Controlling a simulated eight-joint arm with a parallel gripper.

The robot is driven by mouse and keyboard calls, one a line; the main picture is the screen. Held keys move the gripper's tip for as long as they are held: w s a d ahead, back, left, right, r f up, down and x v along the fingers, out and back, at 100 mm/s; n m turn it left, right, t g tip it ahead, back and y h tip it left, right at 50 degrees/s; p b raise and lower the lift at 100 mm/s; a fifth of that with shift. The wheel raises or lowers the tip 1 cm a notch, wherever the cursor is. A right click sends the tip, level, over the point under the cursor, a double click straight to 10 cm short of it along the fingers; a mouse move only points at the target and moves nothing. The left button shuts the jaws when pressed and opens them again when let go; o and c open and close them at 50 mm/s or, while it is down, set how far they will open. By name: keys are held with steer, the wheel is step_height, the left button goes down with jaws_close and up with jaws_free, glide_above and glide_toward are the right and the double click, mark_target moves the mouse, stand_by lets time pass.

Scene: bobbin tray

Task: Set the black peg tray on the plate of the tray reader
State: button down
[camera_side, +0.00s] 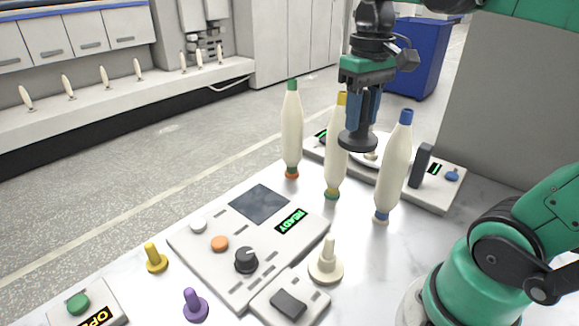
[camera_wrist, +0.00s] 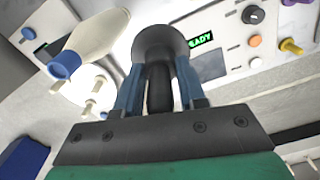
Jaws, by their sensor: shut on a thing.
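My gripper (camera_side: 363,120) is shut on the upright peg of the black peg tray (camera_side: 357,142). The tray's round base hangs below the blue fingers, in the air. In the wrist view, my gripper (camera_wrist: 160,85) has a finger on each side of the peg, with the black base (camera_wrist: 162,43) beyond. The tray reader (camera_side: 437,196) is the pale box at the back right. Its round white plate (camera_side: 376,161) is partly hidden behind the black tray and the bobbins. In the wrist view, the plate (camera_wrist: 72,95) shows small upright pins and looks bare.
Three tall cream bobbins, green-topped (camera_side: 291,130), yellow-topped (camera_side: 336,160) and blue-topped (camera_side: 394,165), stand before the reader. A dark post (camera_side: 420,166) rises from it. A READY console (camera_side: 215,262) and cream (camera_side: 326,266), yellow (camera_side: 156,260) and purple (camera_side: 194,306) peg trays are nearer.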

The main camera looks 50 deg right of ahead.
steer(key=w+a+f+n, duration=0.1)
steer(key=w+a+f, duration=0.1)
steer(key=w+f, duration=0.2)
steer(key=w+a+f+n, duration=0.2)
steer(key=w+f, duration=0.2)
steer(key=w, duration=0.3)
steer(key=w+a+f+n, duration=0.2)
steer(key=w+f, duration=0.3)
steer(key=shift+w+a, duration=0.25)
steer(key=shift+w, duration=0.15)
steer(key=shift+f, duration=0.75)
steer(key=shift+f, duration=0.25)
steer(key=shift+f, duration=1.1)
steer(key=shift+c, duration=2.1)
jaws_free()
